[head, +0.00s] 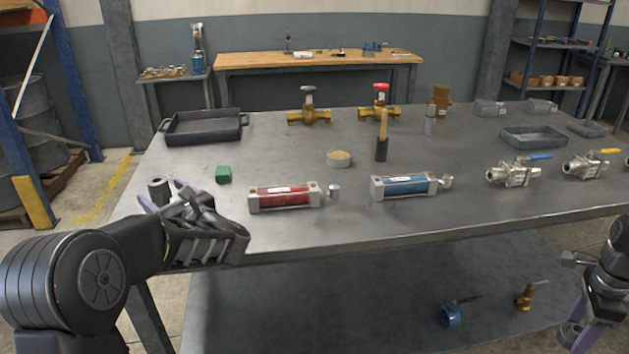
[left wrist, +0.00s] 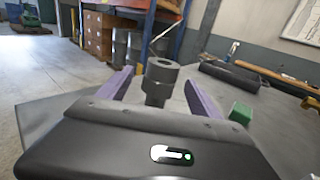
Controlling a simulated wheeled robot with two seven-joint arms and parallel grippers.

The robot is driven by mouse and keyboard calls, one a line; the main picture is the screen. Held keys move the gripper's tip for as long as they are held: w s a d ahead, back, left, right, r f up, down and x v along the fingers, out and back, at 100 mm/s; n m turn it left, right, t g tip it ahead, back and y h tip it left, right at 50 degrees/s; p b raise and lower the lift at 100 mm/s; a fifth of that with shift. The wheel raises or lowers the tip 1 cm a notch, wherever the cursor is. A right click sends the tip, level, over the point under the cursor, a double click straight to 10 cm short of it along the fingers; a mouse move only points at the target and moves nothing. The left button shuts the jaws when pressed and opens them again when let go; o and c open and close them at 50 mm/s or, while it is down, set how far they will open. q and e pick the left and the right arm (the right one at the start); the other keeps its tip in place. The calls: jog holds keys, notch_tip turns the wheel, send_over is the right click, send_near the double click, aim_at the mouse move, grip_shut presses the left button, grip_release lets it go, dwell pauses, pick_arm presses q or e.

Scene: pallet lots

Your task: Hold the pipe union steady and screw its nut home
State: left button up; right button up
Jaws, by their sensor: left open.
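The part that looks like the pipe union (head: 157,189) is dark grey, with a wide hollow top on a narrower neck. It stands upright at the table's left end. In the left wrist view the union (left wrist: 159,80) shows between the two purple fingers. My left gripper (head: 163,195) is open, a finger on either side of it, with gaps visible; its lower part is hidden by the hand. I cannot tell the nut apart from the body. My right gripper (head: 578,322) hangs at the right edge, in front of the table; its jaw opening is unclear.
A green block (head: 223,174) lies right of the union, and a red cylinder unit (head: 284,197) and a blue one (head: 404,186) lie further right. A black tray (head: 203,139) is behind. Valves (head: 514,172) stand at the right.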

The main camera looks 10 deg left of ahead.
pick_arm(q)
jog(key=shift+p+x, duration=0.55)
jog(key=shift+x, duration=2.1)
grip_shut()
jog(key=shift+r, duration=0.15)
